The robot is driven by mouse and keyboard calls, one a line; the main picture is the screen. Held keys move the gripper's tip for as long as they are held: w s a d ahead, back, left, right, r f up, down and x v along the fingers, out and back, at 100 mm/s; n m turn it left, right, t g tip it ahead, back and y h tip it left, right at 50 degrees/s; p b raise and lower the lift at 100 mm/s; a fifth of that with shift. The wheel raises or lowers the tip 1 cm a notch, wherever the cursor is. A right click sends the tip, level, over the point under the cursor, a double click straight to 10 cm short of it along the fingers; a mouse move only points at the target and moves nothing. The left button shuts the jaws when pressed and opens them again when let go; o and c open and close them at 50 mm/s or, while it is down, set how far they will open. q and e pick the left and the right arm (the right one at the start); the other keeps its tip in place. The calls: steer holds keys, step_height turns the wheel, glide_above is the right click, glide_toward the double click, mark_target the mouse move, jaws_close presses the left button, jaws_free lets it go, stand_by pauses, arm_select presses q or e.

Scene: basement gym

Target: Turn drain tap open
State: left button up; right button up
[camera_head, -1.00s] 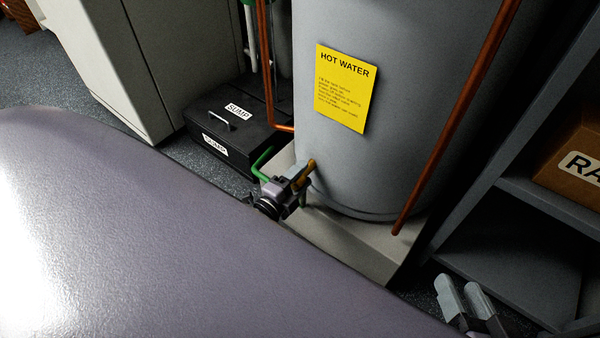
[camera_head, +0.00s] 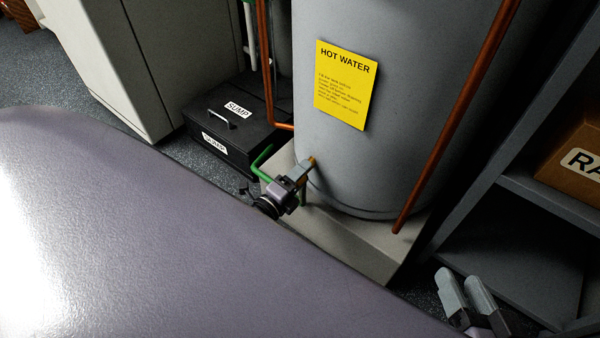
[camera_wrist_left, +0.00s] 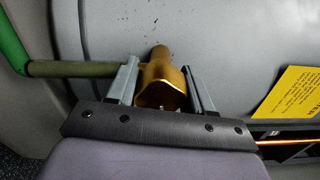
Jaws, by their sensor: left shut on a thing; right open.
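The brass drain tap (camera_head: 312,160) sticks out low on the front of the grey hot water tank (camera_head: 400,110). In the left wrist view the tap's brass body (camera_wrist_left: 163,85) lies between the two grey fingers of my left gripper (camera_wrist_left: 160,75), which is shut on it. In the head view my left gripper (camera_head: 302,172) covers most of the tap. A green tube (camera_head: 261,158) runs by the tap and shows at the left of the wrist view (camera_wrist_left: 12,45). My right gripper (camera_head: 458,280) is open and empty at the lower right.
A black sump box (camera_head: 235,120) stands on the floor left of the tank. Copper pipes (camera_head: 450,120) flank the tank, which stands on a pale plinth (camera_head: 370,246). A dark shelf (camera_head: 545,195) with a cardboard box (camera_head: 575,150) is at the right. My arm fills the lower left.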

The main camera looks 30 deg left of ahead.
arm_select(q)
steer(key=shift+d+f, duration=0.1)
steer(key=shift+d, duration=0.15)
steer(key=o, duration=1)
steer(key=shift+a, duration=0.1)
arm_select(e)
steer(key=shift+d, duration=0.1)
arm_select(q)
steer(key=shift+s, duration=0.25)
steer(key=s, duration=0.2)
steer(key=s+p, duration=0.1)
steer(key=s, duration=0.1)
steer(key=s+p, duration=0.1)
steer(key=s, duration=0.1)
steer(key=shift+s+a, duration=0.25)
steer(key=shift+s, duration=0.05)
arm_select(e)
steer(key=shift+s+d+h, duration=0.15)
steer(key=shift+d+h, duration=0.45)
steer(key=shift+d, duration=0.05)
steer(key=shift+r, duration=0.1)
